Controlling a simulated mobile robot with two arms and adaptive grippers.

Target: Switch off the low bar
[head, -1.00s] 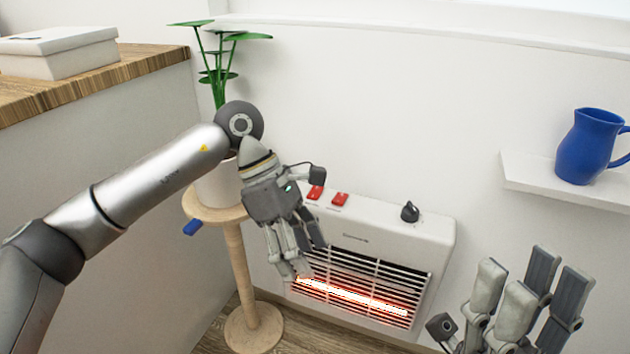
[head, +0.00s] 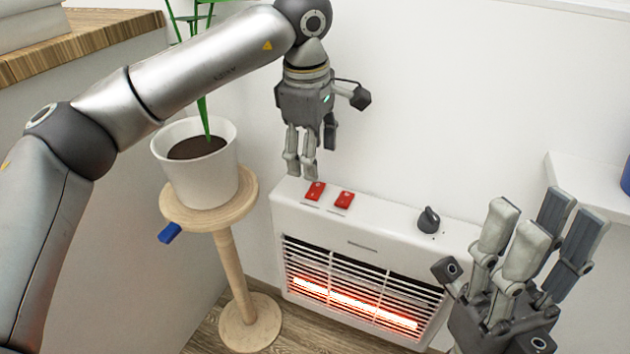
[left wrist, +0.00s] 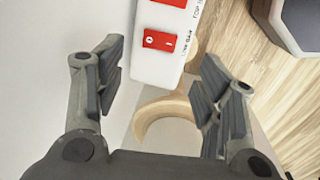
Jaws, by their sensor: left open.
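The white heater (head: 362,243) stands by the wall, with one glowing low bar (head: 355,304) behind its grille. On its top are two red rocker switches, a left one (head: 315,191) and a right one (head: 344,200), and a dark knob (head: 429,220). In the left wrist view, the nearer red switch (left wrist: 160,40) has a label beside it that seems to read "LOW BAR"; the other (left wrist: 170,3) is cut off by the top edge. My left gripper (head: 313,158) is open and empty, fingers down, above the left switch. My right gripper (head: 535,235) is open, fingers up, before the heater's right end.
A white plant pot (head: 215,180) stands on a round wooden stand (head: 178,205) left of the heater, close to my left arm. A blue piece (head: 170,233) sticks out below the stand's top. A shelf (head: 580,180) is on the right wall. A wood-topped counter (head: 100,32) is at left.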

